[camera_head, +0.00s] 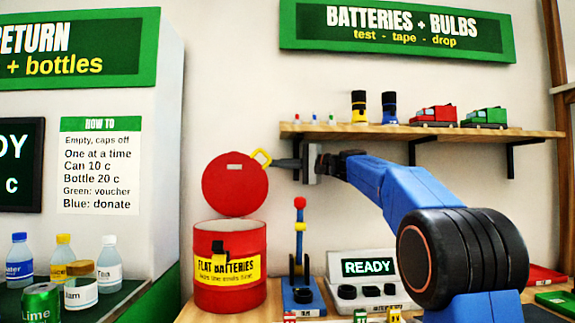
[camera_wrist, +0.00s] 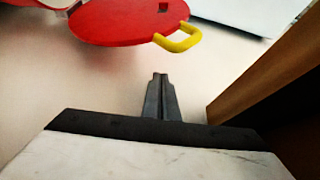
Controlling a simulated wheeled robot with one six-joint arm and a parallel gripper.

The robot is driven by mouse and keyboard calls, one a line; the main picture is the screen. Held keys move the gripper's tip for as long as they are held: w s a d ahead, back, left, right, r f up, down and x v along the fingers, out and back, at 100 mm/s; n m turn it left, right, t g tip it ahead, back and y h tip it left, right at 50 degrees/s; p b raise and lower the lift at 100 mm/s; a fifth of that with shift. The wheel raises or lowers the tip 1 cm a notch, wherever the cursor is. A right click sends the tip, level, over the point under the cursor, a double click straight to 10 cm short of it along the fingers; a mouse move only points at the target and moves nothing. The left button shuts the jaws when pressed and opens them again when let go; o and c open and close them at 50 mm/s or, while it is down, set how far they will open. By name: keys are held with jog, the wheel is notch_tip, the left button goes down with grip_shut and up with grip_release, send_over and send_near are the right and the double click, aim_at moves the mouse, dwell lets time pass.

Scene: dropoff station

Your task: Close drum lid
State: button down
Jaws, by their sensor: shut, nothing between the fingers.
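The red drum (camera_head: 230,293) labelled "FLAT BATTERIES" stands on the wooden counter with its top open. Its round red lid (camera_head: 232,190) is raised upright above the drum's back rim. The lid has a yellow handle (camera_head: 261,158) at its upper right edge. My gripper (camera_head: 277,162) is shut and empty, just right of the handle. In the wrist view the closed fingertips (camera_wrist: 160,76) point toward the lid (camera_wrist: 120,22), and a gap shows between them and the yellow handle (camera_wrist: 180,40). The drum's inside is mostly hidden.
A blue stand with a red ball on top (camera_head: 299,203) and a tester showing READY (camera_head: 368,268) stand right of the drum. Bottles and cans are at the lower left.

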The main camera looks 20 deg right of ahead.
jog(key=shift+s+a, duration=0.35)
jog(key=shift+s, duration=0.5)
jog(key=shift+s+a, duration=0.3)
jog(key=shift+s, duration=0.55)
jog(key=shift+s, duration=0.1)
jog(key=s+a+f+n+y, duration=0.3)
jog(key=s+f+n+y, duration=0.15)
jog(key=s+n, duration=0.35)
jog(key=s+f+n+g+y, duration=0.1)
jog(key=s+f+n, duration=0.2)
jog(key=f, duration=0.3)
jog(key=s+a+f+n+g+y, duration=0.1)
jog(key=s+f+n+y, duration=0.1)
jog(key=s+f+n, duration=0.2)
jog(key=shift+f+n, duration=0.3)
jog(key=shift+f, duration=1.2)
jog(key=shift+f+g, duration=0.1)
jog(key=shift+g, duration=0.2)
